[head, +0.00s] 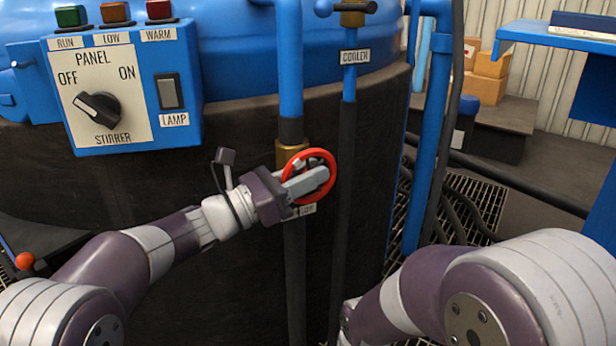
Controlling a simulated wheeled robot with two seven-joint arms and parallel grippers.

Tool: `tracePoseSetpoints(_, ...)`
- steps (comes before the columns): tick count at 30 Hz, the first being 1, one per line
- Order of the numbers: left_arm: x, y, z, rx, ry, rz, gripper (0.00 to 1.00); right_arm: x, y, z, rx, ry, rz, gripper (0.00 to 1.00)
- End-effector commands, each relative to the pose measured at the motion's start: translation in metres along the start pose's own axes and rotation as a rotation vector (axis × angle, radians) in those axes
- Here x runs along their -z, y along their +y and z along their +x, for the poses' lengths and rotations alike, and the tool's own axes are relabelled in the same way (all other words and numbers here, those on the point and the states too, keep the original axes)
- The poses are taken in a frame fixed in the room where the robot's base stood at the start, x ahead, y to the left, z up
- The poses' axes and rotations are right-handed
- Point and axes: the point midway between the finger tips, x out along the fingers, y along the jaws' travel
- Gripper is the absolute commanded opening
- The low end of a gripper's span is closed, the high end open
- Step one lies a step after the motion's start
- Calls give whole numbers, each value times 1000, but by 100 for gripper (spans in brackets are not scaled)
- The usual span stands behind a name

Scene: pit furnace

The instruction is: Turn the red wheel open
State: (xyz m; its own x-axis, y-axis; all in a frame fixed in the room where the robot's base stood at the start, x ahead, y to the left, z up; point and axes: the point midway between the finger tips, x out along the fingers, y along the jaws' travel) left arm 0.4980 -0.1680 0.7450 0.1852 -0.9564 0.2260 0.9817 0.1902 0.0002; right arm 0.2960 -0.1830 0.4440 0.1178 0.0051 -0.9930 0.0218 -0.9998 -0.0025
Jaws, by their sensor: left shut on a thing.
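The red wheel (333,160) sits on a brass valve body (287,155) on a vertical pipe in front of the dark tank. My left gripper (322,177) reaches in from the left, with its fingers across the wheel. It is shut on the wheel and covers much of its middle. A small label below the wheel is partly hidden by the gripper. My right arm comes in at the lower right, and its gripper is out of view.
A blue panel (190,75) with a stirrer knob (98,108) and lamp switch (168,91) is at upper left. A cooler pipe (348,120) runs just right of the wheel. A thick blue pipe (430,140) and floor grating (470,195) lie further right.

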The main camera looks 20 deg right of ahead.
Motion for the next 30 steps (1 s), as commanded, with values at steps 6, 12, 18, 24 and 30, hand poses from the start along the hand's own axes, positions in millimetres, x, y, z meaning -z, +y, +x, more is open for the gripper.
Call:
tracePoseSetpoints(6, 1, 0, 0, 0, 2, -1, 43, 0, 0, 0, 0, 0, 0, 34)
tracePoseSetpoints(12, 0, 0, -2, -1, 1, -1, 43, 0, 0, -1, 0, 0, 0, 34)
tracePoseSetpoints(18, -4, 1, -37, -5, 4, -3, 43, 2, 0, -15, 0, 0, 0, 34)
tracePoseSetpoints(24, -4, 1, -92, -5, 2, -3, 43, 4, 0, -31, 0, 0, 0, 34)
tracePoseSetpoints(30, 0, 0, -123, -3, 2, -2, 43, 4, 0, -37, 0, 0, 0, 34)
